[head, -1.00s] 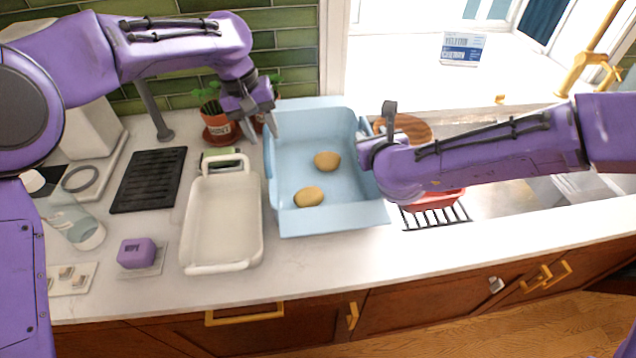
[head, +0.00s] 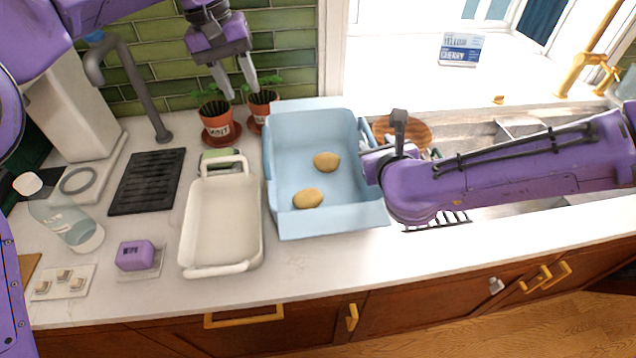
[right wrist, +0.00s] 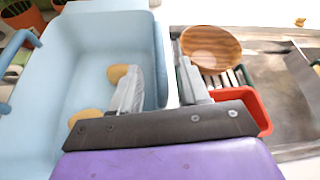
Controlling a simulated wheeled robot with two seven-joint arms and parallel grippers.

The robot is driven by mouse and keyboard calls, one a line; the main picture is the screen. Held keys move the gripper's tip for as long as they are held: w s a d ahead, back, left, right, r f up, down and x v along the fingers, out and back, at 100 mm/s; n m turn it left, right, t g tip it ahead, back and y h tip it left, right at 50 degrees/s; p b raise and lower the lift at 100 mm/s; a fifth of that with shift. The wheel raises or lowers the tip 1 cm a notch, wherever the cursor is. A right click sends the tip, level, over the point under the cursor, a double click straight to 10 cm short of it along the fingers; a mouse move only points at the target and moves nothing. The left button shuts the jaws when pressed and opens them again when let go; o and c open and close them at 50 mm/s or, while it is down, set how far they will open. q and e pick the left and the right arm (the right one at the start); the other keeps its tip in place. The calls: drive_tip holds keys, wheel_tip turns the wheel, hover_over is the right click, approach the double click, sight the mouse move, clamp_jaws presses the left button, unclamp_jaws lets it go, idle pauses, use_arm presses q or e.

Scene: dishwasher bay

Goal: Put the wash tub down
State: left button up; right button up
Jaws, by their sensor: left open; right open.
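The light blue wash tub (head: 299,222) sits on the counter, left of the sink, with two tan potato-like items (head: 326,162) in it. It also shows in the right wrist view (right wrist: 60,60). My left gripper (head: 238,92) is open and empty, raised above the plant pots behind the tub and apart from it. My right gripper (right wrist: 160,85) is open at the tub's right wall, its fingers on either side of the wall's near part. In the head view my right forearm hides most of this gripper. I cannot tell whether the fingers touch the wall.
A white tray (head: 187,255) stands just left of the tub. Two potted plants (head: 217,128) stand behind. A wooden bowl (right wrist: 210,48) and red container (right wrist: 255,110) are right of the tub. A black mat (head: 147,181) and purple block (head: 135,255) lie further left.

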drive_tip(key=v, duration=0.6)
drive_tip(key=shift+s+r, duration=0.2)
drive_tip(key=shift+s, duration=0.15)
